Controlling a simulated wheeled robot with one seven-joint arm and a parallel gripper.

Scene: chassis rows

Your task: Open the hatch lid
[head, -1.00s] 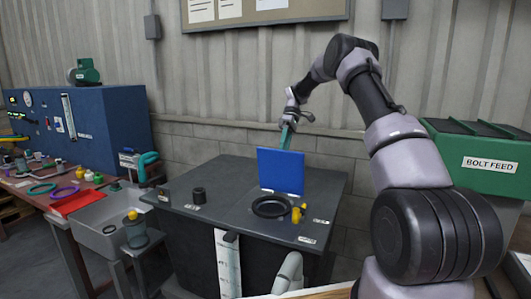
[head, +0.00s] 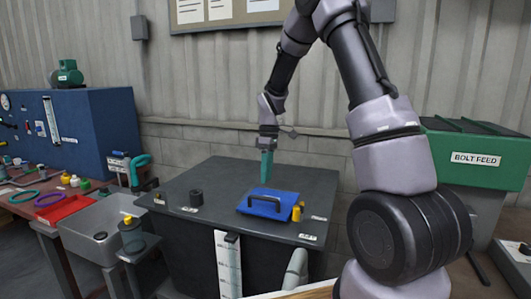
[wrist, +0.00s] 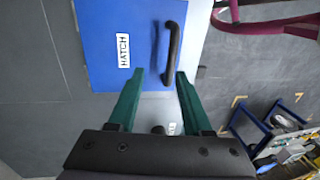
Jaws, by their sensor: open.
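The blue hatch lid (head: 262,210) lies down over the round opening on the dark grey bench top, and the opening is hidden. Its black bar handle (head: 265,197) shows on top. In the wrist view the lid (wrist: 105,45) carries a HATCH label, and the handle (wrist: 170,45) runs along one side. My gripper (head: 266,177) points down just above the lid's far side in the head view. In the wrist view my gripper's green fingers (wrist: 160,73) are apart and empty, with the handle's near end just beyond and between the tips.
A yellow part (head: 297,212) stands at the lid's right and a black cylinder (head: 196,197) to its left on the bench top (head: 220,178). A grey sink (head: 95,240) is at the left, the green bolt feed bin (head: 475,150) at the right.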

